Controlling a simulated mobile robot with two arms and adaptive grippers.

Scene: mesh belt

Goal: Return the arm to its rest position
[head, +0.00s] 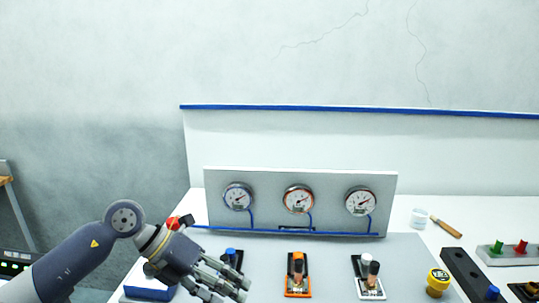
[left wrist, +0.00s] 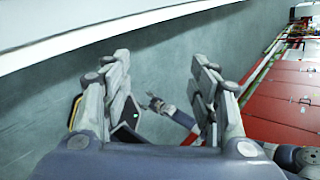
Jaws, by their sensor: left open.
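My left arm comes in from the lower left in the head view. Its gripper (head: 238,287) is open over the front left of the bench, near a switch with a blue top (head: 230,254). Part of that switch is hidden behind the gripper. In the left wrist view the two fingers (left wrist: 163,68) stand wide apart with nothing held between them. Beyond them is grey-green floor or wall and a small arm-like grey shape, too small to identify.
A panel with three gauges (head: 299,178) stands behind an orange-based switch (head: 297,287) and a white-based switch (head: 370,290). A blue box (head: 150,290) is beneath the arm.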

